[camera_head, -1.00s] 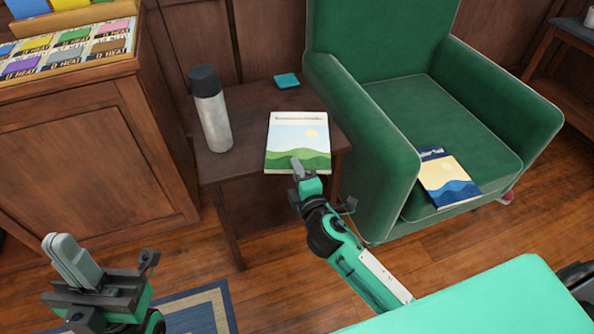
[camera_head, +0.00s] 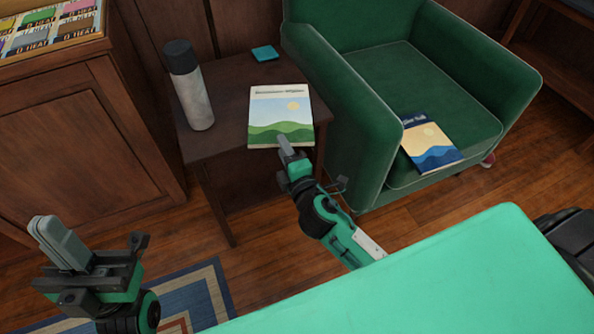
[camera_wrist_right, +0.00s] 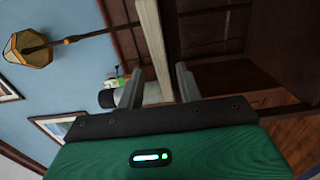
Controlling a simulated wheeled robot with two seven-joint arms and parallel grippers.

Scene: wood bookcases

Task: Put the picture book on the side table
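A picture book (camera_head: 281,108) with green hills and a pale sun lies flat on the dark wood side table (camera_head: 225,135), its near end slightly over the front edge. My right gripper (camera_head: 287,146) is at that near end. In the right wrist view its two fingers (camera_wrist_right: 160,80) stand apart, with the book's pale edge (camera_wrist_right: 152,40) between them and gaps beside it. My left gripper (camera_head: 58,242) is at the lower left, empty, its fingers together, far from the table.
A grey bottle with a dark cap (camera_head: 189,88) and a teal coaster (camera_head: 264,53) stand on the table. A green armchair (camera_head: 360,130) at the right holds another book (camera_head: 431,143) with blue waves. A wooden display cabinet (camera_head: 85,130) stands at the left.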

